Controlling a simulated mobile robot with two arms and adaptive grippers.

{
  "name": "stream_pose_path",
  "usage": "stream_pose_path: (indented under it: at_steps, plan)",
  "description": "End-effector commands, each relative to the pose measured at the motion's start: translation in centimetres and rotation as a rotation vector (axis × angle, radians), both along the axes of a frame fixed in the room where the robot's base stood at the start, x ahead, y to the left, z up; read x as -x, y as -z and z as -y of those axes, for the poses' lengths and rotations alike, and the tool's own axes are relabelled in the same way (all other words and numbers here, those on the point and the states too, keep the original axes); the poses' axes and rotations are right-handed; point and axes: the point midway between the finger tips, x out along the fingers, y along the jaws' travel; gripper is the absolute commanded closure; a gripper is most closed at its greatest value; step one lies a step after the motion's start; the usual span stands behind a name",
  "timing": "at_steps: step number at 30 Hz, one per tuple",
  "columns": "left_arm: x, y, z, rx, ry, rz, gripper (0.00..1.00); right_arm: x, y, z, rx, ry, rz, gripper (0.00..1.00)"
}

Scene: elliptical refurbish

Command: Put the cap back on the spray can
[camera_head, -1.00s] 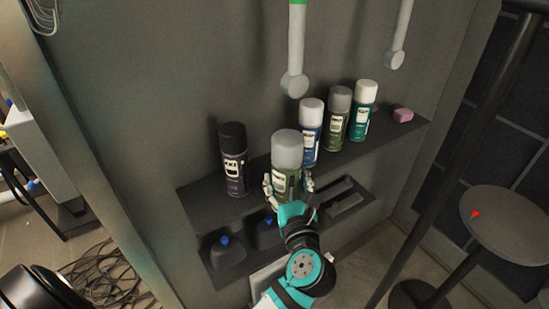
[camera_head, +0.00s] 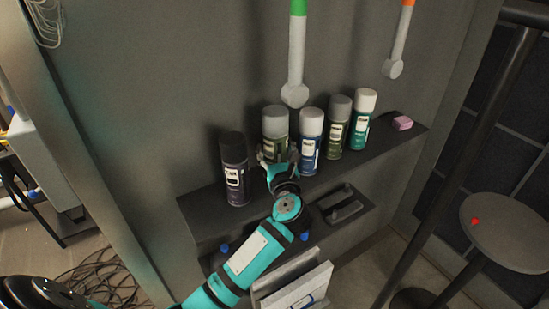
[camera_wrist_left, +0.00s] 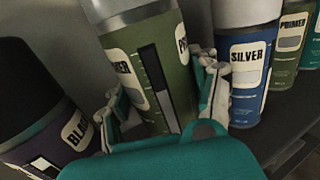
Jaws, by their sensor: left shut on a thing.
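My left gripper (camera_head: 277,157) is shut around a green spray can (camera_head: 275,127) with a grey top, between the black can (camera_head: 235,170) and the blue can (camera_head: 310,145) at the upper shelf. In the left wrist view, the fingers sit on both sides of the green can (camera_wrist_left: 150,75), and its label partly reads "PRIMER". The can looks nearly upright. I cannot tell whether its base touches the shelf, as the gripper hides it. All the cans in view have tops on; no loose cap is clearly visible. My right gripper is not in view.
Another green can (camera_head: 336,128) and a teal can (camera_head: 363,122) stand to the right, with a pink block (camera_head: 403,123) beyond. The upper shelf (camera_head: 205,206) is narrow, against a grey wall. A round stool (camera_head: 510,225) holds a small red item.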

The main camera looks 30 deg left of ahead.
Motion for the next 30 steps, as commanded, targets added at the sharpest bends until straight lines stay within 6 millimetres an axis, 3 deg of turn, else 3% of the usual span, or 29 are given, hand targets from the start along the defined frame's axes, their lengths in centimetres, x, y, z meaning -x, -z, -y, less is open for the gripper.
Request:
stream_pose_path:
  at_steps: [4, 6, 10, 23, 24, 30]
  plan:
    - [-1.0, -0.2, -0.9, -0.004, -0.002, 0.005, 0.97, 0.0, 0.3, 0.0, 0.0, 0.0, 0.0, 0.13]
    - [-1.0, 1.7, -0.8, -0.004, 0.0, 0.001, 0.97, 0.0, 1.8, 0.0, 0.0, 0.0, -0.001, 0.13]
    - [-1.0, 3.5, -0.8, -0.003, 0.0, 0.003, 0.97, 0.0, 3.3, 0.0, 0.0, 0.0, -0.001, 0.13]
    - [-1.0, 3.8, -0.8, 0.0, -0.001, 0.003, 0.97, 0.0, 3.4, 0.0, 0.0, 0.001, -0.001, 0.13]
    - [-0.9, 4.0, -0.8, 0.0, -0.001, 0.0, 0.38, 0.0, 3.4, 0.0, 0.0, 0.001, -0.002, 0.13]
    - [-1.0, 3.8, -0.8, 0.0, -0.001, 0.0, 0.14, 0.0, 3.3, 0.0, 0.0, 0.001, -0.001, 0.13]
